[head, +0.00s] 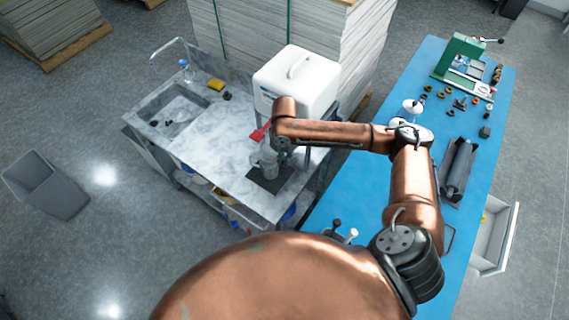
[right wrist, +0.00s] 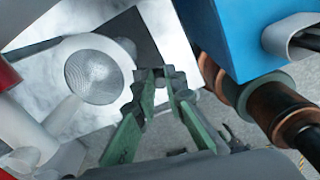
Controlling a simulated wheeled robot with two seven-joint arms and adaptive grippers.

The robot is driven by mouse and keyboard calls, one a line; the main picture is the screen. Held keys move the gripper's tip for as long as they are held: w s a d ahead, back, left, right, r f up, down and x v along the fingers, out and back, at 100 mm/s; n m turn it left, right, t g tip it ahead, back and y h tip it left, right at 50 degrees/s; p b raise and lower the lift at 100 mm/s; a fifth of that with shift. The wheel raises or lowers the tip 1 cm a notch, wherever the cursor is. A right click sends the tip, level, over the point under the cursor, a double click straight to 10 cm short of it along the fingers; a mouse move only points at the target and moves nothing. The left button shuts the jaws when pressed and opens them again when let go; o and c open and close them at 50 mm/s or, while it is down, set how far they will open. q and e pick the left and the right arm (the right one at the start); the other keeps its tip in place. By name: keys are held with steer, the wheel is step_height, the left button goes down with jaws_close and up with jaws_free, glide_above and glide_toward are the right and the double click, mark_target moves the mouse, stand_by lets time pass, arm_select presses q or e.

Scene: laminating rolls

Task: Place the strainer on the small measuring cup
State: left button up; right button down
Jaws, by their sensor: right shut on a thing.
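The strainer (right wrist: 95,77) shows in the right wrist view as a round grey mesh inside a broad pale rim. My right gripper (right wrist: 167,80) has green fingers right beside this rim, and they look closed on the strainer's edge; the exact grip is unclear. In the head view my right gripper (head: 280,152) reaches in from the right, low over the marble worktop. A small greyish cup-like thing (head: 265,163), perhaps the small measuring cup, stands beside it at the dark mat (head: 257,183). Whether the strainer touches a cup is unclear. My left gripper is out of view.
A white lidded box (head: 297,80) stands just behind my right gripper, with a red item (head: 260,132) near it. The marble worktop (head: 205,150) is clear to the left, up to a sink (head: 172,108). A blue bench (head: 350,195) with tools lies right.

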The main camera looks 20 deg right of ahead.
steer(key=shift+f, duration=0.3)
step_height(320, 180, down, 2)
steer(key=shift+s+f+p, duration=0.1)
steer(key=shift+p, duration=0.35)
steer(key=shift+f, duration=0.3)
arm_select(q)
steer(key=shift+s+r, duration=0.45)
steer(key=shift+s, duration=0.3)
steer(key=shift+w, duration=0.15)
arm_select(e)
steer(key=shift+f, duration=0.15)
steer(key=c, duration=2)
jaws_free()
steer(key=shift+f, duration=0.15)
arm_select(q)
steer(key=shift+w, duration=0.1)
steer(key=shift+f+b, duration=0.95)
arm_select(e)
step_height(320, 180, up, 13)
steer(key=shift+f, duration=0.2)
